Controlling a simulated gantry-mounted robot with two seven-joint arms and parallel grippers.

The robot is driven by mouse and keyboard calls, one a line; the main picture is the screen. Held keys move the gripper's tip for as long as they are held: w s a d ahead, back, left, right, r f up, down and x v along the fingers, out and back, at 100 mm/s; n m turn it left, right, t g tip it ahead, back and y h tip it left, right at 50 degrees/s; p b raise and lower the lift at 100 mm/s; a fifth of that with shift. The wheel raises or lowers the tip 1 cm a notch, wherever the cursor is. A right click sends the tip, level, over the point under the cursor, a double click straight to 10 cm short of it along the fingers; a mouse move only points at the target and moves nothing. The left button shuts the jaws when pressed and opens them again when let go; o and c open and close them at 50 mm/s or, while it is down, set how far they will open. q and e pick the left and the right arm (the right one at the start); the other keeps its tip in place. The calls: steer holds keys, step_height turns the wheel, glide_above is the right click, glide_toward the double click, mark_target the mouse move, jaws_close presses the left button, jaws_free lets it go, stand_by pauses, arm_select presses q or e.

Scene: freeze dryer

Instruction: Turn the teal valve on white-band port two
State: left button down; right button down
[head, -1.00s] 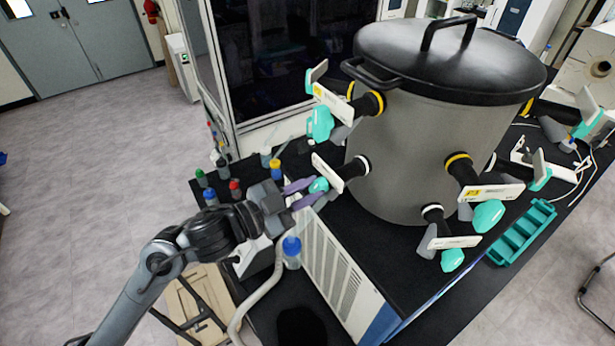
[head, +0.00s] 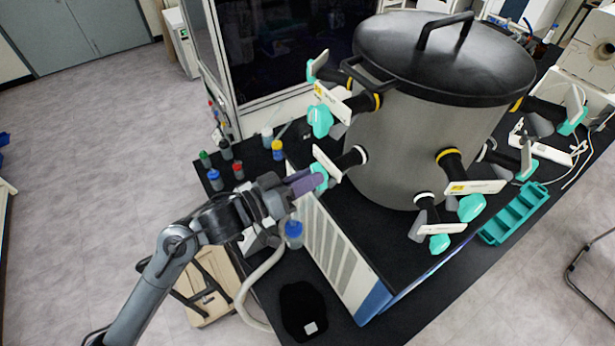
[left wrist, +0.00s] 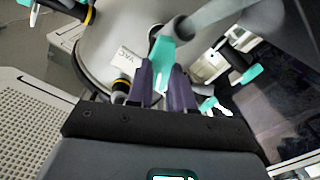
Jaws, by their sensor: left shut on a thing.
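The freeze dryer's drum (head: 400,145) is a grey cylinder with a black lid and several ports. A white-band port (head: 358,155) on its left side carries a white label plate (head: 326,162) and a teal valve (head: 321,173). My left gripper (head: 316,181) has its purple fingers shut on this valve. In the left wrist view the teal valve (left wrist: 161,52) sits between the purple fingers (left wrist: 164,82). A second white-band port (head: 424,198) at the lower front has its own teal valve (head: 440,243). I cannot read the port numbers. My right gripper is not in view.
Yellow-band ports with teal valves (head: 320,120) (head: 471,208) stick out nearby. Small capped bottles (head: 238,170) and a blue-capped bottle (head: 293,234) stand around my left arm. A teal rack (head: 514,214) lies at the right. A black item (head: 303,310) lies at the front.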

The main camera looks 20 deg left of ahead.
arm_select(q)
steer(key=n, duration=0.4)
steer(key=shift+a+n, duration=0.1)
steer(key=shift+n, duration=1.3)
steer(key=c, duration=1)
jaws_free()
